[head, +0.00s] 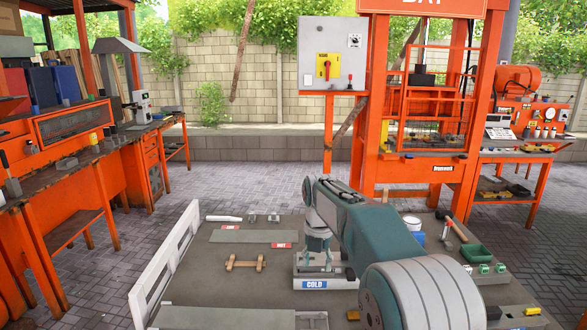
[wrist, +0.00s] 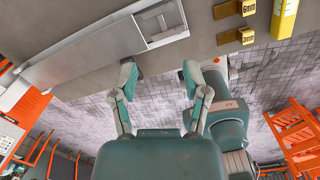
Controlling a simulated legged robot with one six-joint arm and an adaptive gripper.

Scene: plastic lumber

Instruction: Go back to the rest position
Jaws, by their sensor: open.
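In the wrist view my gripper (wrist: 160,72) is open, its two teal fingers apart with nothing between them. It hangs near the front edge of the table, over or close to the paved floor. In the head view my teal arm reaches over the table from the lower right and bends at a grey joint. Below that joint a teal jawed shape shows above a white block labelled COLD (head: 315,284); I cannot tell whether it is my gripper. My arm hides part of the table's right side.
A grey plate (wrist: 85,60) with a small compartment lies along the table edge. Two yellow blocks, 6mm (wrist: 236,8) and 3mm (wrist: 236,37), sit right of it. A white rail (head: 165,265) borders the table's left. A wooden piece (head: 245,264) and a green bin (head: 478,253) lie on top.

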